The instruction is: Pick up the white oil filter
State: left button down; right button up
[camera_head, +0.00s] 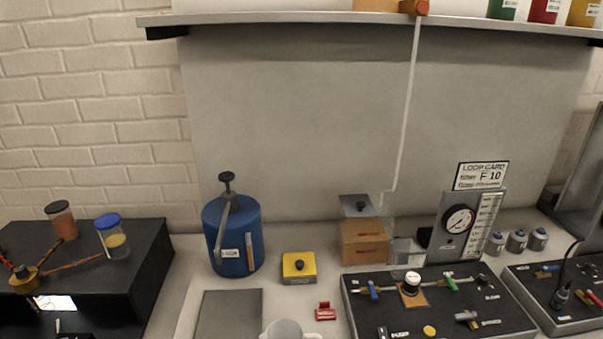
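Several small grey metal canisters (516,241) stand behind the panels at the right. The loop card (481,176) above the gauge reads "filter F 10". Neither of my grippers is in view.
A blue tank (232,240) with a black handle, a yellow box (299,268) and a wooden-fronted box (365,243) stand along the back. A small red part (325,311) lies in front. A pale rounded thing (287,330) is cut off below. A black bench (130,262) is left.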

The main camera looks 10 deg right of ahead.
aim_at(412, 281)
jog(key=i+l+z, duration=0.1)
jog(key=z, duration=1.1)
jog(key=i+l+u, duration=0.15)
jog(key=l+u, duration=0.2)
jog(key=i+l+u, duration=0.15)
jog(key=l+u, duration=0.9)
jog(key=i+l, duration=0.05)
jog(key=l, duration=0.05)
